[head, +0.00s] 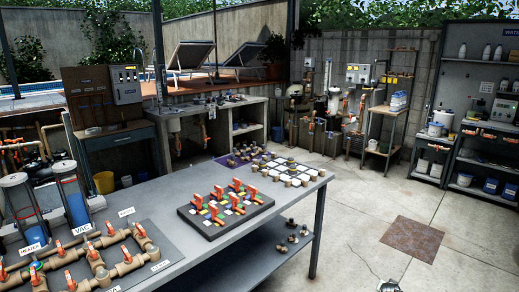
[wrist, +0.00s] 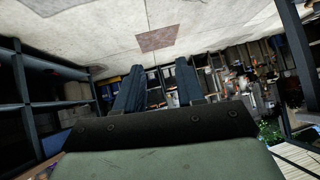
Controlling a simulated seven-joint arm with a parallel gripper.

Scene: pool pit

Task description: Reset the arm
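My gripper (wrist: 158,66) shows in the wrist view, with its two dark fingers standing apart and nothing between them. It is open and empty. Behind the fingers are a dark bolted plate and a pale green housing, which are parts of my own arm. The wrist picture looks upside down, with the pale concrete floor (wrist: 105,40) at the top. The fingers touch nothing that I can see. My gripper does not show in the head view.
A grey table (head: 297,199) holds a board with red-handled valves (head: 211,231) and a pipe panel (head: 157,246). Shelves (head: 450,130) stand at the right. The floor around a brown square (head: 412,238) is mostly clear. A small grey item (head: 388,285) lies at the bottom edge.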

